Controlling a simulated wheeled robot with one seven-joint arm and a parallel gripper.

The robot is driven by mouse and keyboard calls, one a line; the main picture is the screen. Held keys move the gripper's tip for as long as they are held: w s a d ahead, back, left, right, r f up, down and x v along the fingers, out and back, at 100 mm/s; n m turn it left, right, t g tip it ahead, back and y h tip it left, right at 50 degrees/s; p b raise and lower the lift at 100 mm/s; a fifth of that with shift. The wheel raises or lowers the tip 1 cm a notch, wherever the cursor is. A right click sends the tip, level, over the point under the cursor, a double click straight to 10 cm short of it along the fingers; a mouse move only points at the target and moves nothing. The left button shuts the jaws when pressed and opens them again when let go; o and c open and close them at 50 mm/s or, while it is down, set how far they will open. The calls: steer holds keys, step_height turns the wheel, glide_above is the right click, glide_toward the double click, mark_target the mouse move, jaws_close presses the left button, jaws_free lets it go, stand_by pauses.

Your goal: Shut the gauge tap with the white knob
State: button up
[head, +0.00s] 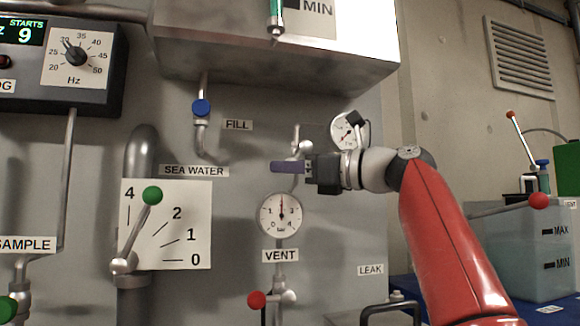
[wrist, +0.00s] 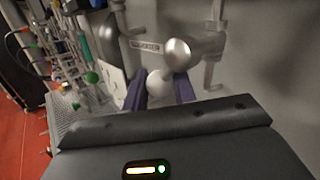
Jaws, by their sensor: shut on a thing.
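The gauge tap (head: 304,147) is a pale metal fitting on the pipe above the round vent gauge (head: 281,215). The gauge's red needle points about straight up. My gripper (head: 282,167) is at the tap, its purple fingers reaching left across the pipe and hiding part of the tap. In the wrist view, the white knob (wrist: 160,84) sits between the two purple fingers of my gripper (wrist: 160,92), which are shut on it. A rounded metal part of the tap (wrist: 178,52) shows just above the knob. The handle's exact angle is hard to tell.
A second gauge (head: 349,131) is close behind my wrist. A blue-knobbed fill tap (head: 201,107) is up left, a green-knobbed lever (head: 152,196) left, and a red-knobbed vent lever (head: 257,299) below. The metal box (head: 280,50) overhangs above.

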steer(key=o, duration=1)
steer(key=shift+c, duration=0.2)
steer(key=b+v, duration=0.1)
steer(key=v, duration=0.6)
steer(key=shift+s+d, duration=0.25)
steer(key=shift+d, duration=0.05)
